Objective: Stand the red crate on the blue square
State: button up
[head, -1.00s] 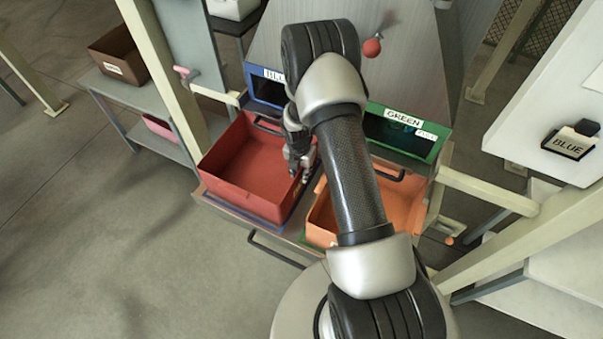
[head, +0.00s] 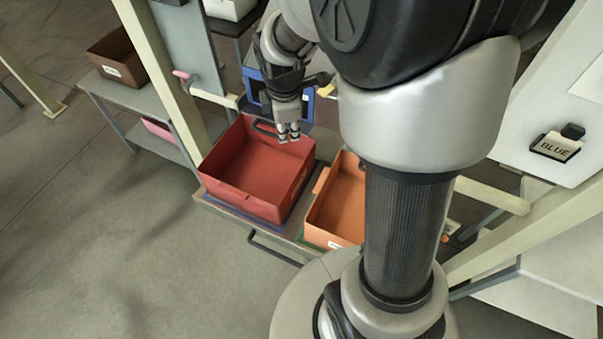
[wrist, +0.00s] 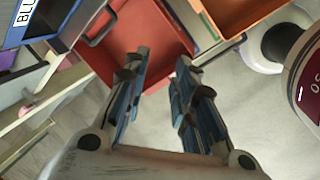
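The red crate (head: 245,180) stands upright and open-topped on the left part of a low bench. A strip of the blue square (head: 296,212) shows along its lower right edge, so the crate rests over the blue square; the rest of the square is hidden under it. My gripper (head: 289,138) is above the crate's far right side, apart from it and empty. In the wrist view my gripper (wrist: 158,75) has its two fingers spread with a gap between them, and the red crate (wrist: 145,40) lies beyond the fingertips.
An orange crate (head: 340,205) stands just right of the red one, on a green square (head: 312,242). A blue-framed bin (head: 305,105) is behind. A pale post (head: 160,80) rises at the left. A brown box (head: 113,52) sits on the grey side shelf. The left floor is clear.

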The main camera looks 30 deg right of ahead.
jog(key=s+a+r+m+t, duration=0.1)
jog(key=s+a+r+m, duration=0.2)
jog(key=s+r+m, duration=0.3)
jog(key=s+a+r+m+t+y, duration=0.1)
jog(key=s+a+r+m, duration=0.3)
jog(key=s, duration=1.1)
notch_tip(320, 180, up, 3)
jog(key=m, duration=0.4)
jog(key=shift+a+m, duration=0.25)
jog(key=shift+m, duration=0.05)
jog(key=shift+s+f, duration=0.1)
jog(key=shift+s, duration=0.05)
